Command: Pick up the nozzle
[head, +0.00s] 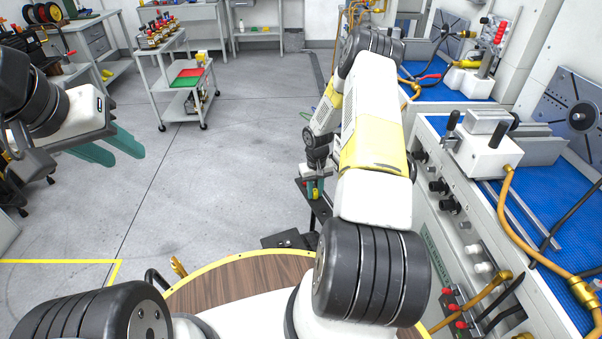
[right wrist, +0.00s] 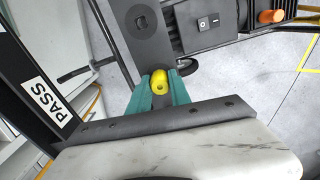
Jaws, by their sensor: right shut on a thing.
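The yellow nozzle (right wrist: 160,84) is between the teal fingers of my right gripper (right wrist: 160,90) in the right wrist view. The fingers press on it from both sides, and its rounded end shows between the tips. In the head view my right gripper (head: 315,188) is small and low beside the test bench, partly hidden by my arm. My left gripper (head: 112,150) is at the left of the head view, above the floor. Its two teal fingers are apart with nothing between them.
The test bench with blue mats (head: 545,215), hoses and a white fixture (head: 488,155) stands along the right. A grey cart (head: 165,80) with red and green trays stands at the back left. Grey floor (head: 230,150) is clear in the middle.

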